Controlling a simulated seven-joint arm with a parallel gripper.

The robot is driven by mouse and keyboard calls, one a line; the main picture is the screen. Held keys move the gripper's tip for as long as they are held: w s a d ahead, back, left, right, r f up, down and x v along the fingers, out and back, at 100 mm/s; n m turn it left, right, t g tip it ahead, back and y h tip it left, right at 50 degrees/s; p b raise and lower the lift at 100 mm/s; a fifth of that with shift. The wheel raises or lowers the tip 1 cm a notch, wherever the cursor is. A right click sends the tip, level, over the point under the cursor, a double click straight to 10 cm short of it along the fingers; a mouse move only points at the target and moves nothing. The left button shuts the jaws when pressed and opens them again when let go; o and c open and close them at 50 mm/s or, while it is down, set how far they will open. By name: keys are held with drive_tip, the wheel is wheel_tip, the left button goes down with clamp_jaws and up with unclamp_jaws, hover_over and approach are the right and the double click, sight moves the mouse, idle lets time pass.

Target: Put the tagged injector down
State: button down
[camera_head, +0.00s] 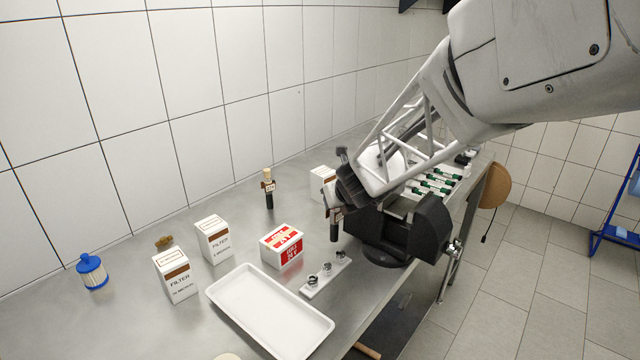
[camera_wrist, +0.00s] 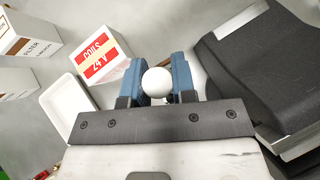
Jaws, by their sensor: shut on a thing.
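My gripper (camera_head: 335,199) is shut on an injector (camera_head: 334,231), which hangs upright with its dark lower body downward, beside the black vise. A small tag (camera_head: 337,214) shows on its side. In the wrist view its round white top (camera_wrist: 157,82) sits between the blue fingers of my gripper (camera_wrist: 157,76). Its lower end appears to be above the bench, but I cannot tell the exact gap. A second tagged injector (camera_head: 269,188), with a tan top and dark lower body, stands upright on the bench further back, to the left of my gripper.
The black vise (camera_head: 432,230) is close on the right. A red and white coils box (camera_head: 282,246), a pale strip with metal rings (camera_head: 325,276) and an empty white tray (camera_head: 232,290) lie to the left and front. Filter boxes (camera_head: 176,277) and a blue filter (camera_head: 92,272) stand further left.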

drive_tip(key=shift+r, duration=0.1)
idle(0.3)
drive_tip(key=s+a+r+n+g+y, duration=0.2)
drive_tip(key=s+a+r+n, duration=0.1)
drive_tip(key=s, duration=0.4)
drive_tip(key=s+a+r+n+g+y, duration=0.2)
drive_tip(key=s+a+r+n+y, duration=0.1)
drive_tip(key=s+a+n, duration=0.3)
drive_tip(key=shift+s+a+r+g, duration=0.25)
drive_tip(key=shift+s+r+g, duration=0.15)
drive_tip(key=shift+s, duration=0.6)
drive_tip(key=w+a, duration=0.2)
drive_tip(key=w, duration=0.5)
drive_tip(key=w+a+f, duration=0.1)
drive_tip(key=w+a, duration=0.1)
drive_tip(key=w, duration=0.6)
drive_tip(key=shift+w+a+f, duration=0.15)
drive_tip(key=shift+a+f, duration=0.1)
drive_tip(key=shift+a, duration=0.1)
drive_tip(key=shift+f, duration=0.1)
drive_tip(key=shift+f, duration=1.8)
